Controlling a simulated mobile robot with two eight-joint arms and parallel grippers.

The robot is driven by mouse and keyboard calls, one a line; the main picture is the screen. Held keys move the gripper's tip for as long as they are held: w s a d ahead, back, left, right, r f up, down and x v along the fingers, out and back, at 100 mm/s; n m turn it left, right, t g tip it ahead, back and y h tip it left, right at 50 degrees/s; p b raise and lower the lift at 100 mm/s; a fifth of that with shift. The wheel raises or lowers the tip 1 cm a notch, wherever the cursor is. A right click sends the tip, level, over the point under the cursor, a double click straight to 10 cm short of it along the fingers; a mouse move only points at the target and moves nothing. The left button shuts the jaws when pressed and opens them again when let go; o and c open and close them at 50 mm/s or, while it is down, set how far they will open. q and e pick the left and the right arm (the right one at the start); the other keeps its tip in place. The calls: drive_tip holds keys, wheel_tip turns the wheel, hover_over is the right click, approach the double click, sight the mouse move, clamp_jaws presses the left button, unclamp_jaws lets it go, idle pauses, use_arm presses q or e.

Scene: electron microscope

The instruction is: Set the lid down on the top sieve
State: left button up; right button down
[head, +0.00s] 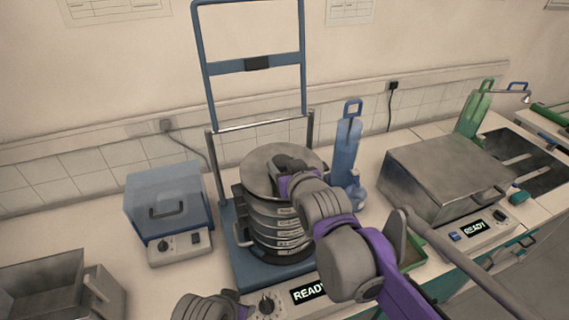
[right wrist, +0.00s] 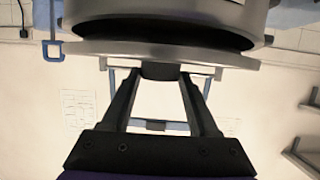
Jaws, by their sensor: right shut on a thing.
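The lid (head: 262,160) is a round grey metal disc over the stack of sieves (head: 272,222) on the blue shaker. My right gripper (head: 289,165) is at the lid's top, partly hidden by its own wrist. In the right wrist view, upside down, the gripper (right wrist: 159,72) is shut on the dark knob in the lid's middle. My left gripper is out of view; only a grey arm part shows at the bottom left.
The shaker's blue frame (head: 209,88) rises behind the stack. A blue bottle-like holder (head: 345,155) stands close to its right. A blue-lidded box (head: 165,200) is at the left and a metal box (head: 445,170) at the right. Bench is free between the blue-lidded box and the shaker.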

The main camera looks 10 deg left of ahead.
drive_tip(key=shift+f+b, duration=0.3)
drive_tip(key=shift+f, duration=0.3)
drive_tip(key=shift+c, duration=0.4)
unclamp_jaws()
drive_tip(key=shift+s, duration=0.1)
drive_tip(key=v, duration=1)
drive_tip(key=shift+s+d, duration=0.2)
drive_tip(key=shift+d, duration=0.05)
drive_tip(key=shift+r, duration=0.1)
